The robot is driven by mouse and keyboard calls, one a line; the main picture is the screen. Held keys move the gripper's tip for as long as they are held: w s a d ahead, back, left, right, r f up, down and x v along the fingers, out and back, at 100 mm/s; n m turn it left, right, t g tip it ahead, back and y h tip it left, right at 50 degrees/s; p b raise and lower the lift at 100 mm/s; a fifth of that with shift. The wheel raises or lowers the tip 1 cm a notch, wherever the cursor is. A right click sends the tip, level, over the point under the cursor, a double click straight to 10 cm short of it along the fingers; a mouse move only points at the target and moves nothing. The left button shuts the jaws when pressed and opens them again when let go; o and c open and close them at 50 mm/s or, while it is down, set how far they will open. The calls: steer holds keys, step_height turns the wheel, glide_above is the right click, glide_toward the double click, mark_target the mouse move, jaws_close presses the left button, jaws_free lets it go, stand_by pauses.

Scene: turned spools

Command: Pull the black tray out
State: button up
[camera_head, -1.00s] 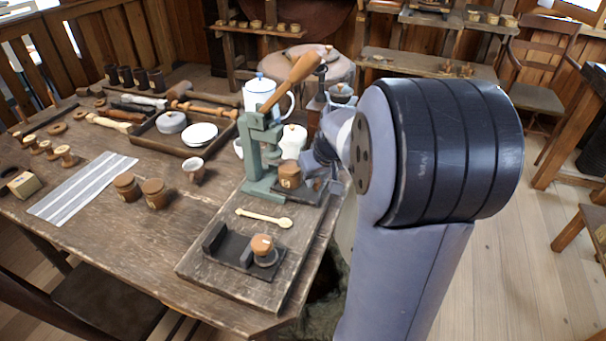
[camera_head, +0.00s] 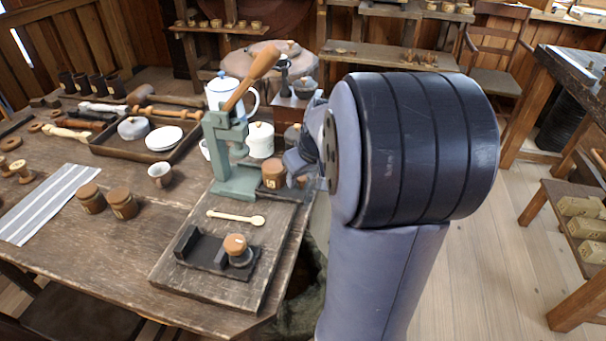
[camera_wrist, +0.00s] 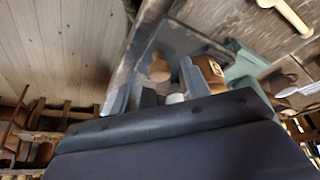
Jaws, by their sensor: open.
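A dark, flat tray (camera_head: 286,191) lies at the foot of the green lever press (camera_head: 237,183), with a brown lidded jar (camera_head: 273,174) on it. The tray also shows as a dark grey surface in the wrist view (camera_wrist: 180,42), with the jar (camera_wrist: 208,74) beside my right finger. A round brown knob (camera_wrist: 158,68) shows between my two grey fingers there; I cannot tell whether it is fixed to the tray. My gripper (camera_wrist: 160,78) is open, its fingers apart around the knob. In the head view my gripper (camera_head: 300,163) is right of the jar, partly hidden by my arm.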

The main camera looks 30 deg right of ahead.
steer(key=p+v, duration=0.1)
steer(key=v, duration=0.9)
steer(key=shift+r+p, duration=0.35)
steer(key=shift+r, duration=0.05)
steer(key=shift+s+f, duration=0.1)
steer(key=b+x, duration=0.1)
steer(key=x, duration=0.9)
steer(key=shift+f+b, duration=0.15)
steer(key=shift+b, duration=0.2)
steer(key=shift+w+f, duration=0.2)
steer(key=shift+f, duration=0.1)
steer(key=shift+w+a+r, duration=0.1)
steer(key=shift+w+a, duration=0.15)
steer(key=shift+a, duration=0.1)
steer(key=shift+s+r, duration=0.1)
